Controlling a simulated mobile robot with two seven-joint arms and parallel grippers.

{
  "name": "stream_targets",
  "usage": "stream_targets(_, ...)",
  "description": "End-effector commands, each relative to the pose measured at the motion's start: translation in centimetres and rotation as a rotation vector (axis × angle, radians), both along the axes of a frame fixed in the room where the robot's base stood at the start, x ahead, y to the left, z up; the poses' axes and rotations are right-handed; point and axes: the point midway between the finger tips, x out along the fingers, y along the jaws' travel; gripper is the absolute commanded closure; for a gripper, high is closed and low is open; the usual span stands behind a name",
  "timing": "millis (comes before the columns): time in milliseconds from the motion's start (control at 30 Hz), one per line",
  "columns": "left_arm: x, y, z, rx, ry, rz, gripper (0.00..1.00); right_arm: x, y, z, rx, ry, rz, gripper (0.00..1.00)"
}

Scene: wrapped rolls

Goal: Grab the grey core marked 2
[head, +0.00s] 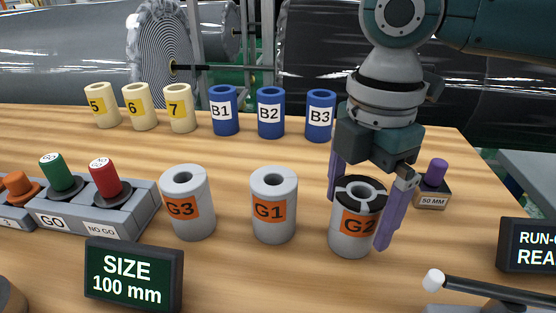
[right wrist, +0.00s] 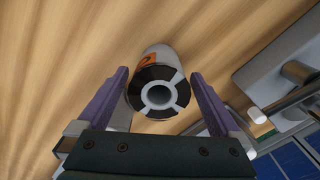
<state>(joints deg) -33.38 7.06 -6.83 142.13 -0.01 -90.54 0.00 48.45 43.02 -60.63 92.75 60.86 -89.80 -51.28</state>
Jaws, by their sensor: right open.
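The grey core marked G2 (head: 352,236) stands upright on the wooden table, with an orange label and a dark segmented top ring. My right gripper (head: 358,222) is open, with one purple finger on each side of this core. In the right wrist view the core (right wrist: 158,92) lies between the two spread fingers (right wrist: 160,102), with gaps showing on both sides. Grey cores G1 (head: 273,232) and G3 (head: 189,232) stand to its left. My left gripper is not in view.
Blue cores B1 (head: 223,125), B2 (head: 270,128) and B3 (head: 319,130) stand behind, with cream cores (head: 139,121) to their left. A 50 MM block (head: 431,202) with a purple peg stands right of the gripper. A gauge rack (head: 130,222) and SIZE display (head: 134,276) are at left.

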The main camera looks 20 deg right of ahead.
Motion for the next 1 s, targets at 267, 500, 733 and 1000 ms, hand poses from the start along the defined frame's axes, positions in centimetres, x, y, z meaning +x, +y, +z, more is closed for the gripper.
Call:
stream_targets(267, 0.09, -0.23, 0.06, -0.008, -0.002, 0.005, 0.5, 0.0, 0.01, 0.06, 0.0, 0.0, 0.0, 0.2)
stream_targets(500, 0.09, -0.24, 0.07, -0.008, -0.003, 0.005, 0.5, 0.0, 0.01, 0.07, 0.0, 0.0, 0.0, 0.47)
stream_targets(733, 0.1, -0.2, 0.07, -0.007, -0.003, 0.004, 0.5, 0.0, 0.01, 0.08, 0.0, 0.0, 0.0, 0.73)
stream_targets(1000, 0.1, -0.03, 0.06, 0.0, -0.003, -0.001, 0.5, 0.03, 0.01, 0.11, 0.001, -0.001, -0.001, 0.92)
